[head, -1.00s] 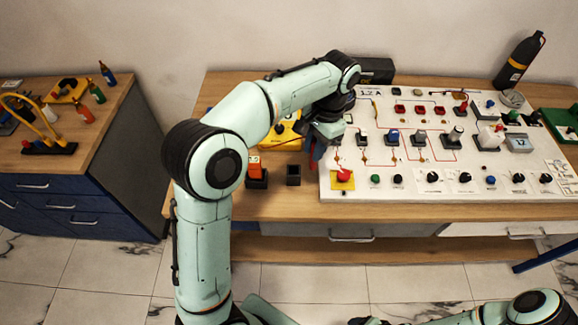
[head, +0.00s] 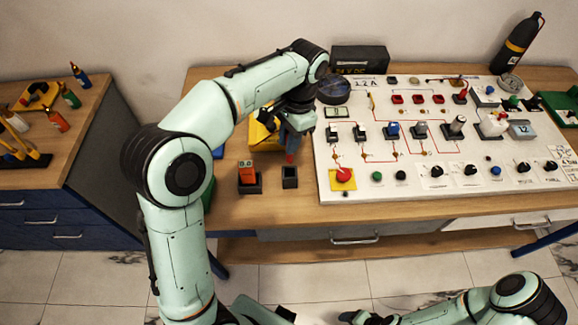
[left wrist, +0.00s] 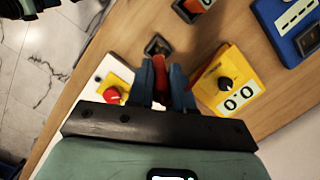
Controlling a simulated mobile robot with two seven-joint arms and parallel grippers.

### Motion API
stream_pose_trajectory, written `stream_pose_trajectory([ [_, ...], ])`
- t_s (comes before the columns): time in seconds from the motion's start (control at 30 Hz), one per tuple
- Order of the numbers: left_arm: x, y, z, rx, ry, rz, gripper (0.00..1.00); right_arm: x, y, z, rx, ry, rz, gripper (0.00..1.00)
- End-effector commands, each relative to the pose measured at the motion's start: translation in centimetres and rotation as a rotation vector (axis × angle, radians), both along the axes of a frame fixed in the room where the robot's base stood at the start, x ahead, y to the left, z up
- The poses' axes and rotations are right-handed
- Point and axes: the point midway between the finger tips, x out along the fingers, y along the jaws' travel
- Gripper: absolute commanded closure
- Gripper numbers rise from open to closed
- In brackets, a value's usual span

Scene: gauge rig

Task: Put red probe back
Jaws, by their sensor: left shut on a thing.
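My left gripper (head: 292,148) is shut on the red probe (head: 291,158), whose lower end points down toward a black square holder (head: 290,178). In the left wrist view the red probe (left wrist: 160,72) shows between the blue fingers of the left gripper (left wrist: 162,78), with the holder (left wrist: 157,45) just beyond its tip. I cannot tell whether the tip touches or enters the holder. My right gripper (head: 362,318) shows only in part at the bottom edge of the head view; its jaws are unclear.
A second black holder (head: 250,187) with an orange-red piece stands to the left. A yellow meter (head: 262,138) lies behind. The white panel (head: 330,190) with a red stop button (head: 343,174) is close on the right. Bare wood is free in front.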

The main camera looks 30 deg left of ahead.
Motion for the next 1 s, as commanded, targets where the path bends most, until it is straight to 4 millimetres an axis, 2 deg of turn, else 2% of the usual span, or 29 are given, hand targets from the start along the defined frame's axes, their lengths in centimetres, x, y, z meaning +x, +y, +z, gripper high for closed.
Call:
stream_pose_trajectory([
  [0.03,-0.2,0.0,-1.7,0.001,0.006,0.0,1.0,-0.4,0.0,-0.6,0.0,0.004,0.0,0.31],
  [0.13,-0.1,0.0,-3.8,0.001,0.005,0.0,1.0,-0.7,0.0,-1.0,0.0,0.008,0.0,0.31],
  [0.23,0.0,0.0,-5.0,0.001,0.002,0.0,1.0,-0.8,0.0,-1.2,0.0,0.009,0.0,0.31],
  [0.47,0.0,0.0,-6.6,0.001,0.002,0.0,1.0,-1.0,0.0,-1.5,0.0,0.011,0.0,0.31],
  [0.67,0.0,0.0,-9.6,0.0,0.003,0.0,1.0,-1.3,0.0,-2.1,0.001,0.014,0.001,0.31],
  [1.0,0.1,0.0,-10.0,0.0,-0.001,0.0,1.0,-1.4,0.0,-2.1,0.0,0.015,0.001,0.31],
])
